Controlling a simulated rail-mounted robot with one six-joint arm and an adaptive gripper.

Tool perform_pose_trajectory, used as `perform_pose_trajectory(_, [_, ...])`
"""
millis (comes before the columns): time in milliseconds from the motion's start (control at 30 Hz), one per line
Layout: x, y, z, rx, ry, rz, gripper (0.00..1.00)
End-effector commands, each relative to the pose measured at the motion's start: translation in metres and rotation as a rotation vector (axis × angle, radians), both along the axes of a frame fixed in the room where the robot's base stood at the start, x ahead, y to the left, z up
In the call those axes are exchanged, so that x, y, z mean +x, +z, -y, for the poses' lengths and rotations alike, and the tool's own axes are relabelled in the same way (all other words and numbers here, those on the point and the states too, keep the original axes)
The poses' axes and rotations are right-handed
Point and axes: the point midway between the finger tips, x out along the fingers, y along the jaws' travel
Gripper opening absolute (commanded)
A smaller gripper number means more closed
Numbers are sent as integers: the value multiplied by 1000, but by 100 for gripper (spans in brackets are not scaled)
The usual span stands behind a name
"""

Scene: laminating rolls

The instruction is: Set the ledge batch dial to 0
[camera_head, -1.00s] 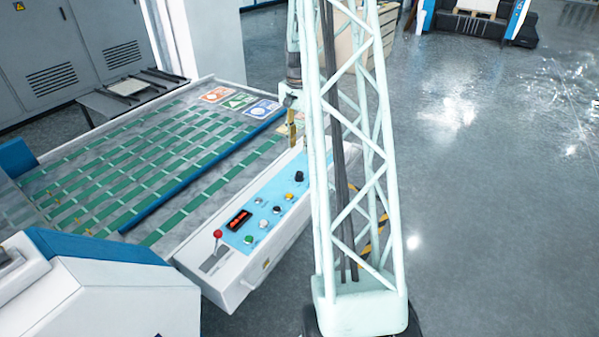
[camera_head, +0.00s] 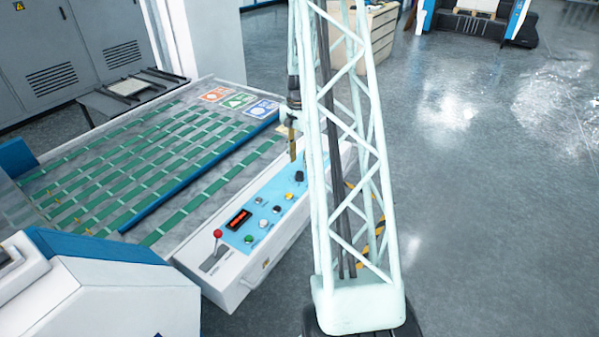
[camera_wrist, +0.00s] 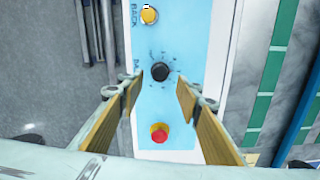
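The batch dial is a round black knob (camera_wrist: 160,71) with tick marks around it on a light blue panel (camera_wrist: 185,30). In the head view the black knob (camera_head: 300,175) is at the far right end of the ledge panel. My gripper (camera_wrist: 158,92) is open, with its two tan fingers apart on either side below the knob in the wrist view; they do not touch it. In the head view my gripper (camera_head: 292,157) hangs above the panel near the knob. The dial's setting is too small to read.
A red button (camera_wrist: 158,133) and a yellow button (camera_wrist: 149,15) flank the knob. A red-tipped lever (camera_head: 217,234), a red display (camera_head: 238,219) and several buttons share the ledge. The green-striped conveyor table (camera_head: 150,235) lies to the left.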

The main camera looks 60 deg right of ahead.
Motion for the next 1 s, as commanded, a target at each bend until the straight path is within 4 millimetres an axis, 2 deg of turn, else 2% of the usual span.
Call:
perform_pose_trajectory(200, [0,-26,0,1,0,-1,32])
perform_pose_trajectory(500, [0,-53,0,0,0,-1,32])
perform_pose_trajectory(700, [0,-61,0,0,0,0,32])
perform_pose_trajectory(1000, [0,-62,0,0,0,0,32])
